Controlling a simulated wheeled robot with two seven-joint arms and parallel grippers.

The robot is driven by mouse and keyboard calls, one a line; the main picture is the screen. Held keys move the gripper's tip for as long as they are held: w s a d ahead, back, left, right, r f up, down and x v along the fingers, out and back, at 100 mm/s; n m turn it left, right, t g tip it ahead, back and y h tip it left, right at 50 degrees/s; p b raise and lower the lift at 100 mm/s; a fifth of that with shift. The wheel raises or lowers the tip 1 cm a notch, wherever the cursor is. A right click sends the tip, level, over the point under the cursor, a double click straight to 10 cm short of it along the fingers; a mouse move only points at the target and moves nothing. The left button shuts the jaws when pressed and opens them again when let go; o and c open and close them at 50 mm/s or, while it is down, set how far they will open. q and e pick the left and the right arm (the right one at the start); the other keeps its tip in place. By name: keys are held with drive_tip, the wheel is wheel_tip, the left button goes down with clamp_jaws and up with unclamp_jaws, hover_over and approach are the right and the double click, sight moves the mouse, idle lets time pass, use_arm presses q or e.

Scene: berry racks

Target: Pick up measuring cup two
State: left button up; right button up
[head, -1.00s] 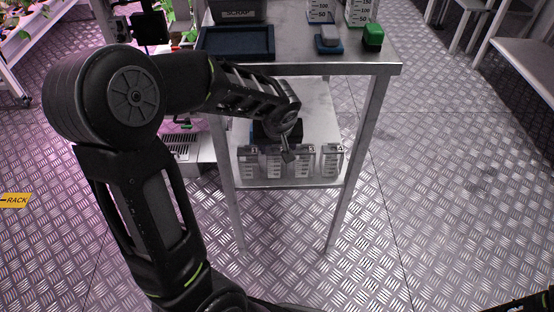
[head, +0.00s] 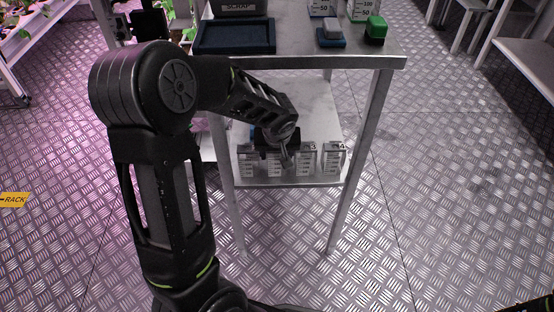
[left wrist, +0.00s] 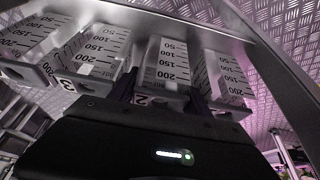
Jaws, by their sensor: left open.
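Measuring cup two (left wrist: 166,66) is a clear, upright cup with black graduations and a "2" label in the left wrist view. It stands in a row of several similar cups on the lower shelf. In the head view it is second from left (head: 272,166), partly hidden by my gripper. My left gripper (left wrist: 163,100) is open, its dark fingers on either side of cup two; I cannot tell if they touch it. The gripper also shows in the head view (head: 283,158), just above the row.
Neighbouring cups stand close on both sides: cup three (left wrist: 92,55) and another cup (left wrist: 228,78). The metal rack's top shelf (head: 300,62) hangs above, bearing a blue tray (head: 235,50) and small blocks. A rack leg (head: 362,150) stands right of the cups.

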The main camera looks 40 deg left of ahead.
use_arm(q)
drive_tip(key=shift+c, duration=0.6)
drive_tip(key=c, duration=0.9)
